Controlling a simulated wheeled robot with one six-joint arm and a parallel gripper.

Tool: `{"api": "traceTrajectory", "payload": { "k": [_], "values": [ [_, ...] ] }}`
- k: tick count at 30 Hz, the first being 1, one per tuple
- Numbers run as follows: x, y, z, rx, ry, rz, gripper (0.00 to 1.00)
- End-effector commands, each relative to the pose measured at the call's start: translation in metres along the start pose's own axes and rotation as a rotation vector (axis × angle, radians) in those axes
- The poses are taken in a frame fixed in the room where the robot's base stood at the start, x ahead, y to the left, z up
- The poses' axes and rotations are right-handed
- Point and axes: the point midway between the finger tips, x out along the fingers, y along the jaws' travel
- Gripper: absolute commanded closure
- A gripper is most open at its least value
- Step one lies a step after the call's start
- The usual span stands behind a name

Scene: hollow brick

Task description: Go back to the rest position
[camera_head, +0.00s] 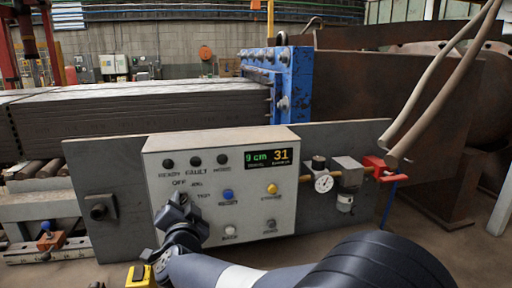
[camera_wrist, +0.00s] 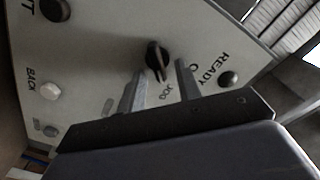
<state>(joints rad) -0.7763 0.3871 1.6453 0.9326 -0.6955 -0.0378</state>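My gripper (camera_head: 178,208) is in front of the lower left of the grey control panel (camera_head: 258,168) in the head view. In the wrist view the two fingers of my gripper (camera_wrist: 160,76) stand apart with a gap between them. A black selector knob (camera_wrist: 157,55) on the panel lies just beyond the fingertips, near the JOG label. I cannot tell for sure whether the fingers touch it. In the head view my gripper hides the knob. The panel's display (camera_head: 268,157) reads 9 cm and 31.
A blue button (camera_head: 227,194), a yellow button (camera_head: 272,188) and a white button (camera_head: 230,231) sit on the panel. A gauge (camera_head: 323,183) and red valve (camera_head: 380,168) are to its right. A blue press frame (camera_head: 290,85) stands behind. A yellow block (camera_head: 139,276) lies at the bottom.

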Motion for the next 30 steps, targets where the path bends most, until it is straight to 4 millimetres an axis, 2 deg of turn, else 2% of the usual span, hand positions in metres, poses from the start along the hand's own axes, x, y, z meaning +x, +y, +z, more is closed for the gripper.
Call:
{"api": "traceTrajectory", "payload": {
  "k": [5, 20, 21, 30],
  "values": [
    [-0.015, -0.001, 0.001, 0.023, -0.001, -0.003, 0.67],
    [-0.112, -0.001, 0.001, 0.021, -0.003, -0.004, 0.67],
    [-0.097, 0.001, 0.000, 0.019, 0.001, 0.003, 0.67],
    [-0.036, 0.001, 0.000, 0.020, 0.001, 0.003, 0.67]
  ]
}}
